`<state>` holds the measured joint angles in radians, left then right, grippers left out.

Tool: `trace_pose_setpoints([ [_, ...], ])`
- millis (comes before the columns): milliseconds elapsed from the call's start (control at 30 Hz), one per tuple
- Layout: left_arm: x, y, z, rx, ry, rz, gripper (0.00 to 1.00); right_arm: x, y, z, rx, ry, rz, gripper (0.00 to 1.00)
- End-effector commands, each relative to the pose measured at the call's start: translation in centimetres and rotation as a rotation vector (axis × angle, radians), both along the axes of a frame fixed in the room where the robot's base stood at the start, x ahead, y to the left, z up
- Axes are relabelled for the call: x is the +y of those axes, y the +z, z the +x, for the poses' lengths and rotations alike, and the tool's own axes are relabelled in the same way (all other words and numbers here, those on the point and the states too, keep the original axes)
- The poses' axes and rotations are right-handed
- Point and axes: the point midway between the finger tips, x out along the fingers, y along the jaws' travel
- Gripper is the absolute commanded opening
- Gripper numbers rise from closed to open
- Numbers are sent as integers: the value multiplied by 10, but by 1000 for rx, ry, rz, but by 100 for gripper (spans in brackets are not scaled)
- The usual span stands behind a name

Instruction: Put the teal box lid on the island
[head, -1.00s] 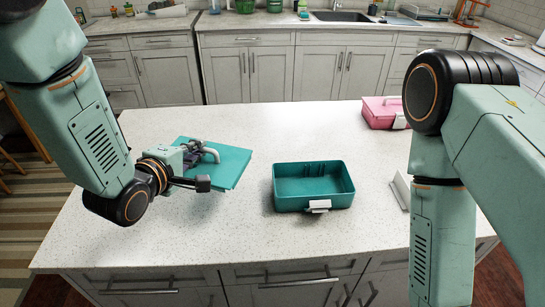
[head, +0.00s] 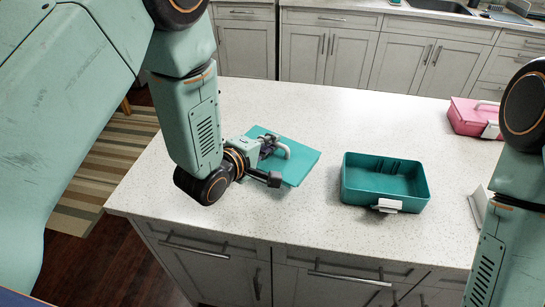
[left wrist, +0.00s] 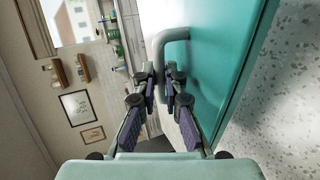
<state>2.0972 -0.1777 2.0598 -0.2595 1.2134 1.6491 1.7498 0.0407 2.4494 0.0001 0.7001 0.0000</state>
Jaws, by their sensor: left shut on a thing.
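The teal box lid (head: 303,165) is a flat panel with a grey handle (head: 284,146), low over the left part of the island (head: 250,105). My left gripper (head: 274,157) is shut on the lid at its handle. In the left wrist view the fingers (left wrist: 164,76) meet at the handle, and the lid (left wrist: 222,50) lies beside them with a shadow on the counter. I cannot tell whether the lid touches the counter. The open teal box (head: 384,182), with a white latch, stands to the right of the lid. My right gripper is out of view.
A pink box (head: 470,117) with a handle stands at the right back. A pale upright piece (head: 478,204) is partly hidden by my right arm. The counter behind the lid and teal box is clear. Cabinets (head: 330,50) line the far side.

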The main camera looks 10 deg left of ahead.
Motion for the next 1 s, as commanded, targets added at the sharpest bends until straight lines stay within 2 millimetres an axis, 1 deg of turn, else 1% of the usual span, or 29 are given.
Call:
trace_pose_setpoints([
  [67,1,-7,0,1,2,-1,0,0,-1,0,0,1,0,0],
  [200,2,-28,0,1,2,-1,0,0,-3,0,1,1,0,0],
  [300,3,-39,0,0,2,-2,0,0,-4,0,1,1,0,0],
  [400,4,-44,0,-1,1,0,0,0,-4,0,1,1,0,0],
  [633,4,-43,0,-1,1,0,0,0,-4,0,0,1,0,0],
  [800,4,-48,0,-1,1,0,0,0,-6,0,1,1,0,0],
  [833,4,-47,0,-1,1,0,12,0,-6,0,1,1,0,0],
  [1000,4,-47,0,-1,1,0,27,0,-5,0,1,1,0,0],
])
